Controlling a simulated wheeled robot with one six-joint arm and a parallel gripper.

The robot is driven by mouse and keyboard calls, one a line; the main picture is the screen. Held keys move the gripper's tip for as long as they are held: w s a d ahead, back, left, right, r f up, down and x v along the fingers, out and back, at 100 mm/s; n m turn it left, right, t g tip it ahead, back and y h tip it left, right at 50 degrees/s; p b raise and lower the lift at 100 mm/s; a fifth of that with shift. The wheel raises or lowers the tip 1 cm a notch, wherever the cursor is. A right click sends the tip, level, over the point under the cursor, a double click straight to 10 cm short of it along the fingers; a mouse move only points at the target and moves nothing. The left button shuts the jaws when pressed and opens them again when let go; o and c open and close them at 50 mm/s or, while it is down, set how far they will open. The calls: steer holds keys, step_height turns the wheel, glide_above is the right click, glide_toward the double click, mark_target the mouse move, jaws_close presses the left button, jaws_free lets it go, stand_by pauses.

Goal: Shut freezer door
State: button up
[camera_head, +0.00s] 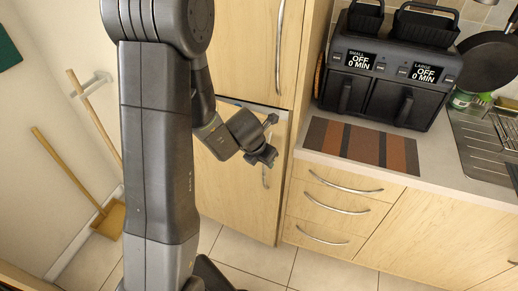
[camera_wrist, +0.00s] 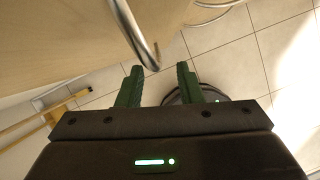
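The freezer door (camera_head: 238,195) is the light wood lower panel of the tall cabinet. A grey strip with a dark line shows along its top edge; I cannot tell whether it is fully shut. Its curved metal handle (camera_head: 265,176) is on the right side. My gripper (camera_head: 269,139) is in front of the door's upper right part, near the handle. In the wrist view my gripper (camera_wrist: 159,68) has two green fingers spread apart with nothing between them. A metal handle (camera_wrist: 134,36) on a wood panel lies just beyond the fingertips. I cannot tell whether they touch.
The upper cabinet door (camera_head: 252,50) is above. Drawers (camera_head: 335,205) and a counter with a black air fryer (camera_head: 392,72) stand to the right. A broom (camera_head: 75,175) and dustpan lean at the left wall. Tiled floor (camera_head: 255,262) is clear in front.

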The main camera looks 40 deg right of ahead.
steer(key=p+v, duration=0.4)
steer(key=v, duration=0.8)
steer(key=shift+a+r, duration=0.15)
steer(key=shift+r, duration=0.15)
